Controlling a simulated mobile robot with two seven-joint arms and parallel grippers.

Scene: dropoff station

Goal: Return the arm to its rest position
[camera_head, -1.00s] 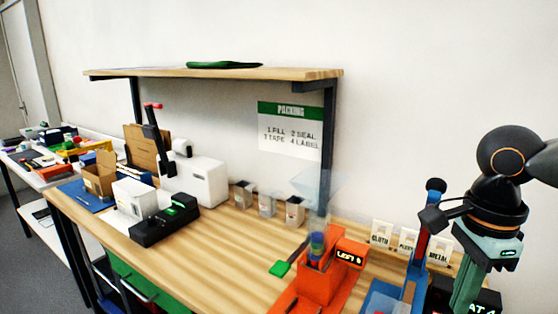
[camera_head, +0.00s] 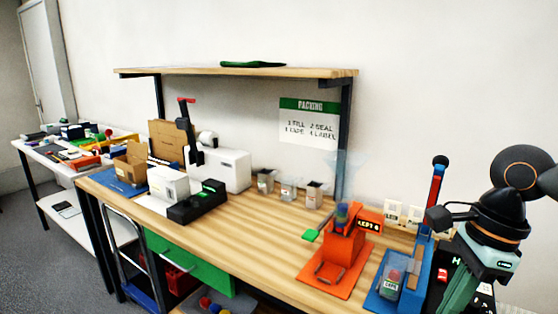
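My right arm comes in from the right edge, with dark rounded joints above a pale green wrist. My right gripper (camera_head: 464,286) points down at the lower right, in front of the bench's right end. Its fingertips are not clearly seen, so I cannot tell whether it is open or shut or holds anything. It overlaps the dark label block near the blue stand (camera_head: 412,264) in the picture; I cannot tell the gap between them. My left arm and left gripper are not in view.
The wooden bench (camera_head: 255,225) carries an orange dispenser (camera_head: 343,250), several small cups, a black-and-white device (camera_head: 197,202) and a white printer (camera_head: 230,168). A shelf (camera_head: 240,72) hangs above. A green drawer (camera_head: 190,262) is below. Bench wood between the cups and dispenser is clear.

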